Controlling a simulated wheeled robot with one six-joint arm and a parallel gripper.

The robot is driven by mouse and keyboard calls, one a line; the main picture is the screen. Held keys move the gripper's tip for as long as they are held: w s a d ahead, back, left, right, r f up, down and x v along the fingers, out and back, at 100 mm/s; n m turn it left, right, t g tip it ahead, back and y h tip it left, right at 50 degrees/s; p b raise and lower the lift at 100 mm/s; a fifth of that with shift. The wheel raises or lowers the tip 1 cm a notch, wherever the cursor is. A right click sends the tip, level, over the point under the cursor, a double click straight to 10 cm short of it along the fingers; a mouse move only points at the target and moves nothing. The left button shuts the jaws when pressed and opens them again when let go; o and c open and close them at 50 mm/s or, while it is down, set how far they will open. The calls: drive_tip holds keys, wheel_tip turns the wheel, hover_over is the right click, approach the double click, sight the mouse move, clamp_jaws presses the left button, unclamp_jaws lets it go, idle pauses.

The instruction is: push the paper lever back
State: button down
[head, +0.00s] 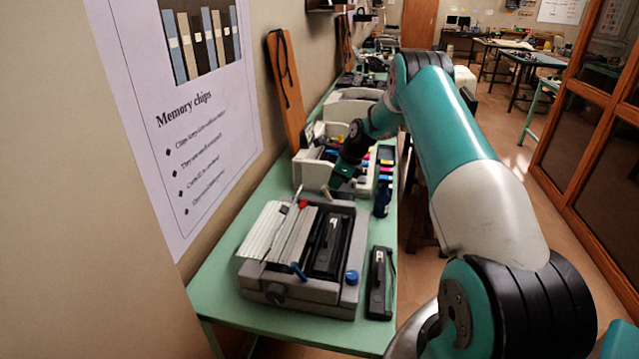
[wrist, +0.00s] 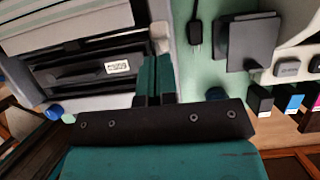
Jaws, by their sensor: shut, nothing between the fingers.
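A grey dot-matrix printer (head: 345,311) stands on the green table, with a black ribbon cartridge (head: 327,252) inside. A small blue-tipped lever (head: 298,271) stands at its near edge, and a thin pale lever (head: 298,194) with a red part (head: 303,204) beside it stands at the far edge. I cannot tell which is the paper lever. My gripper (head: 331,190) is shut and empty above the far right end of the printer. In the wrist view the closed fingers (wrist: 155,75) are beside the labelled cartridge (wrist: 85,73); no lever is clear there.
A blue knob (head: 352,277) sticks up at the printer's near right corner. A loose black cartridge (head: 378,283) lies right of the printer, and a dark blue bottle (head: 382,202) stands behind it. An inkjet printer with colour cartridges (head: 310,172) stands beyond. The wall is close on the left.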

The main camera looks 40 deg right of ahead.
drive_tip(key=shift+w+a+r, duration=0.1)
drive_tip(key=shift+a, duration=0.05)
drive_tip(key=shift+r+p, duration=0.75)
drive_tip(key=v, duration=1.3)
drive_tip(key=shift+s+d+f+b, duration=0.2)
drive_tip(key=shift+s+d+b, duration=0.1)
drive_tip(key=shift+s+b, duration=0.05)
